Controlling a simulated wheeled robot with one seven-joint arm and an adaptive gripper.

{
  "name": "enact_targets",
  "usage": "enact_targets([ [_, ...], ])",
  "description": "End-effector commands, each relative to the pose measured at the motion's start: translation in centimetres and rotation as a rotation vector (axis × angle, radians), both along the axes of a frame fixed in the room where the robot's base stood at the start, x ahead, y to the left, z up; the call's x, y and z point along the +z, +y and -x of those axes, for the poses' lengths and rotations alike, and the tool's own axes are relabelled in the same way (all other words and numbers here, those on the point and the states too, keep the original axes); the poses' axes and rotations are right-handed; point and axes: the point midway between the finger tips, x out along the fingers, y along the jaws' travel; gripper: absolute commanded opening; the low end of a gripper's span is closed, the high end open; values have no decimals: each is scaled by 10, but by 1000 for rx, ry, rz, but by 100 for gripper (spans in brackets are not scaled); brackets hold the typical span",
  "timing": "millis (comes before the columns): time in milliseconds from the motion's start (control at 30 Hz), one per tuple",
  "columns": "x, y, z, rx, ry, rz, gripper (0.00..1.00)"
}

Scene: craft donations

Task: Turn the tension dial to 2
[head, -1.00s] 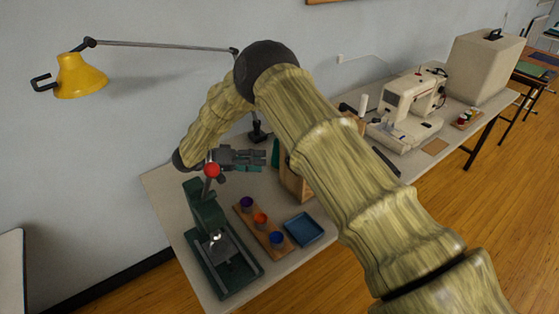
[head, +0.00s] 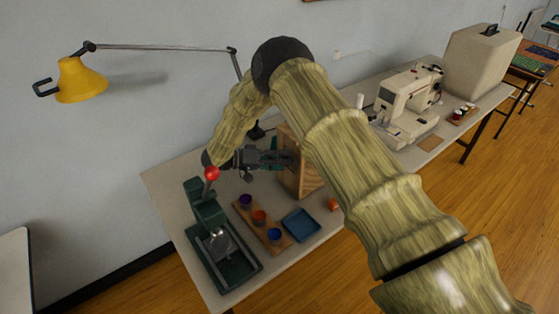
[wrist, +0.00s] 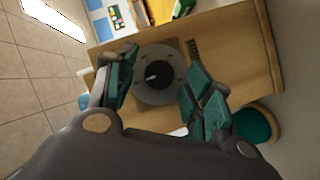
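The tension dial (wrist: 157,77) is a dark round knob on a grey disc, set on the face of a wooden box (wrist: 228,50). A short white mark on the knob points roughly left in the wrist view; the scale marks are too small to read. The wooden box (head: 302,180) also shows in the head view, partly behind my arm, with its dial face hidden. My gripper (wrist: 160,66) is open, its teal-padded fingers on either side of the dial in that view. I cannot tell whether they touch it. In the head view my gripper (head: 284,158) is close to the box's left side.
A green press (head: 208,215) with a red-knobbed lever stands left of my gripper. A wooden strip with several small cups (head: 259,217) and a blue tray (head: 301,225) lie in front. A sewing machine (head: 405,105) stands farther right.

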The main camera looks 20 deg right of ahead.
Motion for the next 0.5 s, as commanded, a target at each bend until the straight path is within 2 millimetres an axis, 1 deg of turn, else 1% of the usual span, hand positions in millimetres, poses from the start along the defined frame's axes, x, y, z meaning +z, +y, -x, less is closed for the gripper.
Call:
enact_targets([
  [33,0,0,0,0,0,0,44],
  [233,0,0,0,0,0,0,8],
  [267,0,0,0,0,0,0,6],
  [500,1,0,0,0,-15,-5,6],
])
